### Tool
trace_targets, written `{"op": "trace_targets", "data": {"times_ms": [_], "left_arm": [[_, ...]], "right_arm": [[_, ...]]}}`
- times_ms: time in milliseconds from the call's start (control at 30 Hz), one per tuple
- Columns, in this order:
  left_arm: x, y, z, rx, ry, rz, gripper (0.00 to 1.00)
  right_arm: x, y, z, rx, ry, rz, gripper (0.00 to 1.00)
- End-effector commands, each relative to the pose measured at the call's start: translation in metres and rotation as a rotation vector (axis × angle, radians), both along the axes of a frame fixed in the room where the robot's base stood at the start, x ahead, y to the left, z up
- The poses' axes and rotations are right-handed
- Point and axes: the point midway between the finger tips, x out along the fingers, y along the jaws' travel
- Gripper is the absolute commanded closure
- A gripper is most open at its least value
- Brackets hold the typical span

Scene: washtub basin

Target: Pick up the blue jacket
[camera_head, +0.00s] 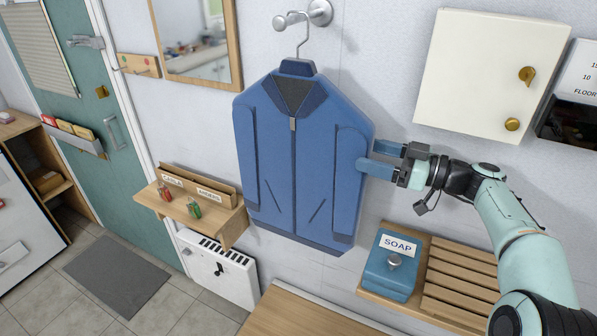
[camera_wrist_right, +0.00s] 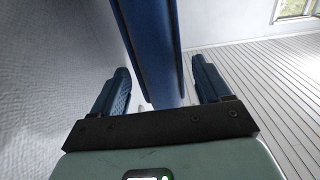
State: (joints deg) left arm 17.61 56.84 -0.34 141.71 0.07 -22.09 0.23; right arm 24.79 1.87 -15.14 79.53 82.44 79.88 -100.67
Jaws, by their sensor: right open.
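The blue jacket (camera_head: 300,165) hangs on a hanger (camera_head: 301,45) from a round silver wall hook (camera_head: 318,14). My right gripper (camera_head: 368,158) is at the jacket's right edge, below the shoulder. Its two blue fingers are apart. In the right wrist view, the jacket's edge (camera_wrist_right: 152,45) runs down between the open fingers (camera_wrist_right: 160,88), with a gap on each side. My left gripper is not in the head view.
A white cabinet (camera_head: 488,70) with brass fittings is on the wall above and right of my arm. Below are a slatted wooden shelf (camera_head: 462,285) and a blue soap box (camera_head: 390,268). A small wooden shelf (camera_head: 188,214) and a white heater (camera_head: 217,270) are at the lower left.

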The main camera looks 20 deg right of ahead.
Motion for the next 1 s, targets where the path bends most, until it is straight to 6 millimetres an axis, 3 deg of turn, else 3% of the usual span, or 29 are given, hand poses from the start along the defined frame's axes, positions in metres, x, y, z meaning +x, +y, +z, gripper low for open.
{"op": "trace_targets", "data": {"times_ms": [33,200,467,500,733,1000], "left_arm": [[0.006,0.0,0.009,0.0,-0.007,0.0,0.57],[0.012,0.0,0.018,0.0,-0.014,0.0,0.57],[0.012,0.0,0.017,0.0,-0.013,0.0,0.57],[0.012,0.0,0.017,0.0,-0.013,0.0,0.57],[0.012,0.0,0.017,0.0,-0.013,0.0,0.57],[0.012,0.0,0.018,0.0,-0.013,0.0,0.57]], "right_arm": [[0.008,0.007,0.006,0.002,-0.003,0.005,0.23],[0.024,0.02,0.005,0.001,-0.003,0.003,0.23],[0.027,0.023,0.002,0.0,-0.001,0.001,0.23],[0.027,0.023,0.002,0.0,-0.001,0.001,0.27],[0.027,0.022,0.002,0.0,-0.001,0.001,1.0],[0.027,0.023,0.004,0.001,-0.006,0.002,1.0]]}}
